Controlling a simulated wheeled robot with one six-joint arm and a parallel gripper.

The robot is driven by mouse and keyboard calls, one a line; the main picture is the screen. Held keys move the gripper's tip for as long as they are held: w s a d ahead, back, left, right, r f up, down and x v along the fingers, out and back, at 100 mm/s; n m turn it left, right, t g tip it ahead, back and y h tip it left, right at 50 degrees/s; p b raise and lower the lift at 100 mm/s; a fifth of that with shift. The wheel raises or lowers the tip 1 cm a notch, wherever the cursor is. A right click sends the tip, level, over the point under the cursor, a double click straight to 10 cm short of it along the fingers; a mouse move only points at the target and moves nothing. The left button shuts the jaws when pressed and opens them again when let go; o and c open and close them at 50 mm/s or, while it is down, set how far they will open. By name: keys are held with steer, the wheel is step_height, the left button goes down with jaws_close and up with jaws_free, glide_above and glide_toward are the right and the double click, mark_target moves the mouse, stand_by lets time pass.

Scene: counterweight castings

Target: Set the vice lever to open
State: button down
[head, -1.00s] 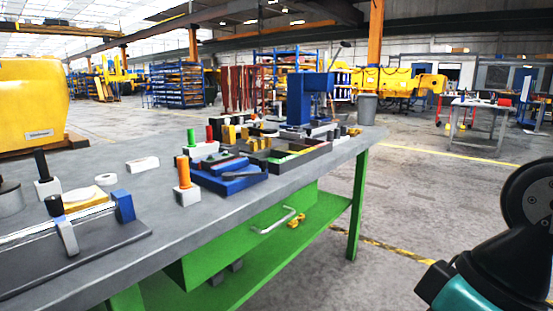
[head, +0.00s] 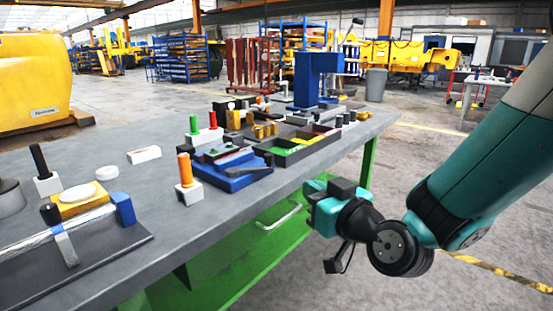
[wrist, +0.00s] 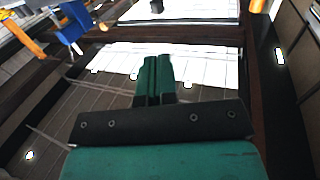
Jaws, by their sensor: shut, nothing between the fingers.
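The blue vice (head: 235,175) sits on the grey workbench near its front edge, in the middle of the head view. A dark lever (head: 248,166) with a black end lies across its top, slanting up to the right. My gripper (head: 312,200) is right of the vice, apart from it, beyond the bench's front edge. In the wrist view its two teal fingers (wrist: 153,80) are together with nothing between them. The vice and lever cannot be made out in the wrist view, which looks mostly at the roof.
Orange-handled (head: 185,170) and green-handled (head: 194,125) blocks stand close to the vice. A divided tray (head: 290,150) and a blue press (head: 317,78) are behind it. A dark plate with a silver bar (head: 85,222) lies at left. The bench middle has bare room.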

mark_target(271, 161)
steer(key=p+x, duration=1.2)
steer(key=p, duration=0.1)
steer(key=shift+w+r, duration=0.3)
steer(key=shift+w, duration=0.05)
steer(key=shift+w+a+f, duration=0.15)
steer(key=shift+w+a, duration=0.2)
steer(key=shift+w, duration=0.25)
steer(key=shift+w+f+b, duration=0.15)
steer(key=shift+f+b, duration=0.05)
steer(key=shift+b, duration=0.45)
